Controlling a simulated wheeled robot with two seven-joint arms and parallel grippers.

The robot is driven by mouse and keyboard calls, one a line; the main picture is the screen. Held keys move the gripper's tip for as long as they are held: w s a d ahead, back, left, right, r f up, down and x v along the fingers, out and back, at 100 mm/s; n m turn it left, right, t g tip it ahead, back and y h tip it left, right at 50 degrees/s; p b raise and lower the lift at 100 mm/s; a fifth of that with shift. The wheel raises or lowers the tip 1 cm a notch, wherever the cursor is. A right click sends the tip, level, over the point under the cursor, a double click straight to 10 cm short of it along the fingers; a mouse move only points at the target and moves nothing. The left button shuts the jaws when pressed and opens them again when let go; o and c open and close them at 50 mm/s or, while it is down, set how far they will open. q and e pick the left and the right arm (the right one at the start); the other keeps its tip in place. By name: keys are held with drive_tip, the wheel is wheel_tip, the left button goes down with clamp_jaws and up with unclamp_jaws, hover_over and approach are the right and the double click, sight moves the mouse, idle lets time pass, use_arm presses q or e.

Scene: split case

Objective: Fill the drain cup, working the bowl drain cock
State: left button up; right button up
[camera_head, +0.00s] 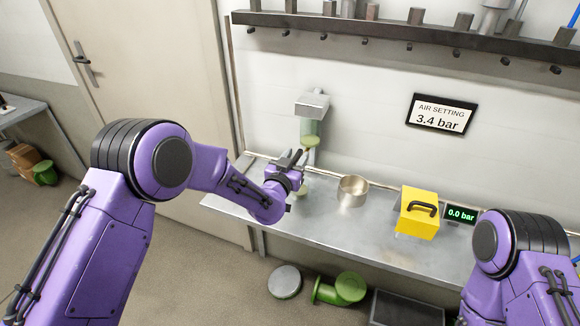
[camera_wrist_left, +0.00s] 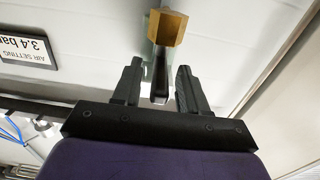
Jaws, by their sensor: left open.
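In the left wrist view a brass fitting (camera_wrist_left: 169,28) with a dark lever (camera_wrist_left: 160,80) looks like the drain cock. My left gripper (camera_head: 293,160) is open just under the bowl. In the left wrist view its fingers (camera_wrist_left: 157,88) stand apart on either side of the lever; I cannot tell whether they touch it. A round metal cup (camera_head: 352,192) stands on the bench to the right. My right gripper is out of view.
The steel bench (camera_head: 330,228) has a yellow box with a black handle (camera_head: 417,214) and a display reading 0.0 bar (camera_head: 461,214). A wall sign (camera_head: 441,114) reads 3.4 bar. A dark rail (camera_head: 400,32) runs above. Green and grey items (camera_head: 340,289) lie on the floor.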

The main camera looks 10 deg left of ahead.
use_arm(q)
drive_tip(key=b+v, duration=0.2)
drive_tip(key=v, duration=0.7)
idle(0.8)
drive_tip(key=b+x, duration=0.2)
drive_tip(key=x, duration=0.8)
drive_tip(key=shift+w+d+r+b, duration=0.1)
drive_tip(key=shift+w+b, duration=0.2)
drive_tip(key=shift+b, duration=0.05)
